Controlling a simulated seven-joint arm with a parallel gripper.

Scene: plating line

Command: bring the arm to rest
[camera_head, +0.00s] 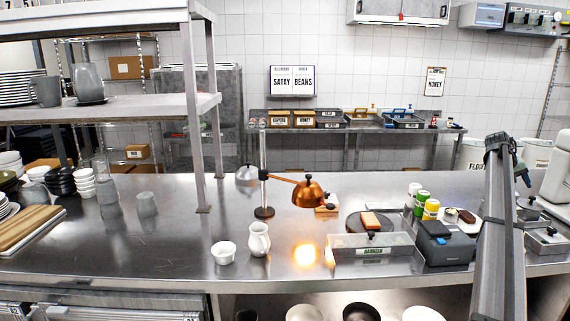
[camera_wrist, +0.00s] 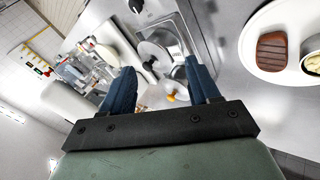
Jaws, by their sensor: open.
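My gripper (camera_wrist: 160,68) shows in the wrist view with its two blue fingers spread apart. Nothing is held between them. Behind the gap, steel surfaces and a small orange-tipped part (camera_wrist: 171,97) show at a distance. In the head view, a grey arm link of mine rises at the right over the counter. The gripper's fingers are not clear there.
A steel counter (camera_head: 180,240) holds a white jug (camera_head: 258,239), a white cup (camera_head: 223,252), a copper lamp (camera_head: 308,193) and a garnish container (camera_head: 372,252). The wrist view shows a white plate (camera_wrist: 262,22) with a brown patty (camera_wrist: 272,52). The counter's middle-left is fairly clear.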

